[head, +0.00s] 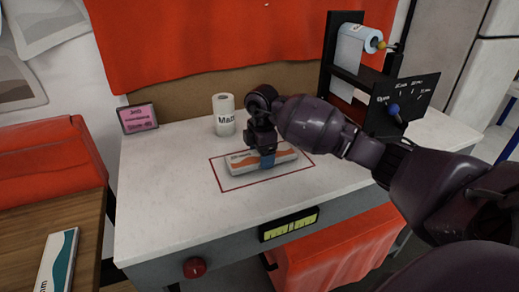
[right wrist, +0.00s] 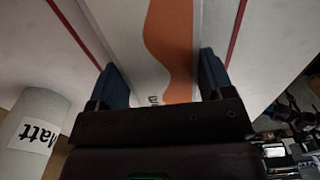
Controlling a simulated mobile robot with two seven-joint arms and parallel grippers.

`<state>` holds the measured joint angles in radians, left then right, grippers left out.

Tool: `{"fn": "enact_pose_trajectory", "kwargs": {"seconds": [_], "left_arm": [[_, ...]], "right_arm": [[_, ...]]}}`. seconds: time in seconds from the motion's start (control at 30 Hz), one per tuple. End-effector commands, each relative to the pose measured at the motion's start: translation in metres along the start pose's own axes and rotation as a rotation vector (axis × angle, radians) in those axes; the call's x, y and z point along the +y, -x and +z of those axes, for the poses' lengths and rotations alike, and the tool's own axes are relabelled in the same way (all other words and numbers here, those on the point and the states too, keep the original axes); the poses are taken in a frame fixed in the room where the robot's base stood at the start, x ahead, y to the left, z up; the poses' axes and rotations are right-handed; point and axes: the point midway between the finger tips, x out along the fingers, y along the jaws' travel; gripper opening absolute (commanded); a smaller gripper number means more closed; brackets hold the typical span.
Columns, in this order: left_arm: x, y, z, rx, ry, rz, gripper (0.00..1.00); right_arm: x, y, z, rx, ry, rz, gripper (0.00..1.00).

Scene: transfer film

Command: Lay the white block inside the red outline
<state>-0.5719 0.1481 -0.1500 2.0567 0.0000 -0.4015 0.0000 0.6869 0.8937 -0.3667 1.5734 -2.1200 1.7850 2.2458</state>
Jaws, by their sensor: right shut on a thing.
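The white block (head: 240,166) with an orange wave lies on the white tabletop, inside the red outline (head: 268,179) as far as the head view shows. My right gripper (head: 267,160) is over the block's middle, its blue fingers shut on it. In the right wrist view the block (right wrist: 170,40) runs between the two fingers (right wrist: 162,82), with red lines on both sides. The gripper hides part of the block and of the outline's far side. My left gripper is not in view.
A white roll marked Matt (head: 224,115) stands behind the outline. A black rack (head: 345,72) with a paper roll is at the back right. A pink sign (head: 139,117) stands back left. Another white block with a teal wave (head: 57,262) lies on the wooden table at left.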

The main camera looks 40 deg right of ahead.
Motion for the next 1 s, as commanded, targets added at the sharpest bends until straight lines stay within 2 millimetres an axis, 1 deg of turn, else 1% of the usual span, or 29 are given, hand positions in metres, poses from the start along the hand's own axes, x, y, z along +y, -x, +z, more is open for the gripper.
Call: {"fn": "enact_pose_trajectory", "kwargs": {"seconds": [0.03, 0.2, 0.37, 0.97, 1.0], "left_arm": [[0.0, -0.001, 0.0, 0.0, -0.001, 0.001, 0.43], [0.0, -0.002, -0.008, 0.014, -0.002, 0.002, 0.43], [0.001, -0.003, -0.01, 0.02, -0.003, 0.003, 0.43], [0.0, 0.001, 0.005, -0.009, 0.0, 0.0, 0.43], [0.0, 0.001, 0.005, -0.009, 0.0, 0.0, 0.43]], "right_arm": [[0.0, -0.002, 0.0, 0.0, 0.0, 0.0, 0.48], [0.0, -0.001, 0.0, 0.0, 0.0, 0.003, 0.48], [0.0, -0.001, 0.0, 0.0, 0.0, 0.003, 0.48], [0.0, -0.009, 0.0, 0.0, 0.0, 0.002, 0.48], [0.0, -0.009, 0.0, 0.0, 0.0, 0.002, 0.76]]}}
